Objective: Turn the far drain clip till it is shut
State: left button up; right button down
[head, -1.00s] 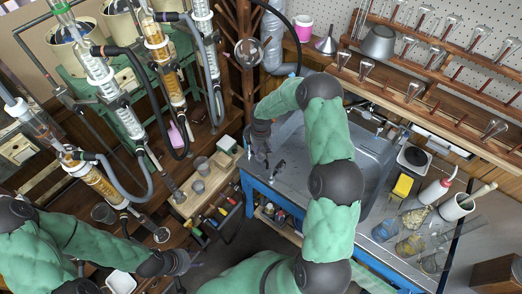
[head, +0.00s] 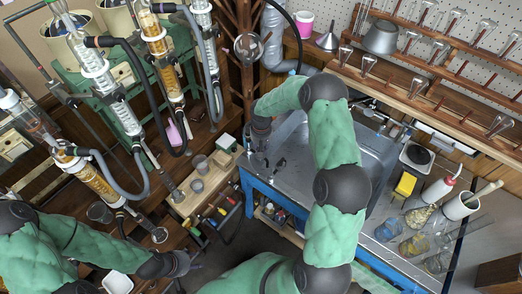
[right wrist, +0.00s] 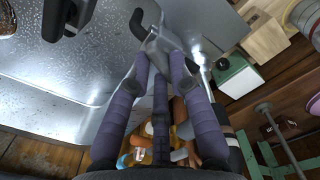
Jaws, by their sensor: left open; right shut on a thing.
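My right gripper (right wrist: 161,66) is shut on a grey metal piece with a dark curved handle, which I take to be the far drain clip (right wrist: 152,40). It is at the edge of the metal sink top (right wrist: 72,92). In the head view my right gripper (head: 258,158) points down at the sink top's left end, and its fingers hide most of that clip. A second small dark clip (head: 281,163) stands just to its right. I cannot tell how far the held clip is turned. My left gripper (head: 181,263) is open and empty at the lower left, away from the sink.
Glass condensers with hoses (head: 160,55) stand at the left. A wooden bench with small pots (head: 197,186) is left of the sink. A yellow block (head: 405,185), bottles and glassware occupy the right side. A glassware rack (head: 430,60) runs along the back.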

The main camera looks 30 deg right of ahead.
jog(key=m+b, duration=0.1)
jog(key=m, duration=0.2)
jog(key=shift+s+f+m+b, duration=0.1)
jog(key=shift+m+b, duration=0.3)
jog(key=m+b, duration=0.1)
jog(key=m, duration=0.2)
jog(key=shift+m, duration=0.3)
jog(key=m+b, duration=0.1)
jog(key=m, duration=0.2)
jog(key=shift+s+a+m+b, duration=0.1)
jog(key=shift+m+b, duration=0.2)
jog(key=shift+b, duration=0.1)
jog(key=shift+m+b, duration=0.4)
jog(key=shift+m, duration=1)
jog(key=c, duration=1.1)
grip_release()
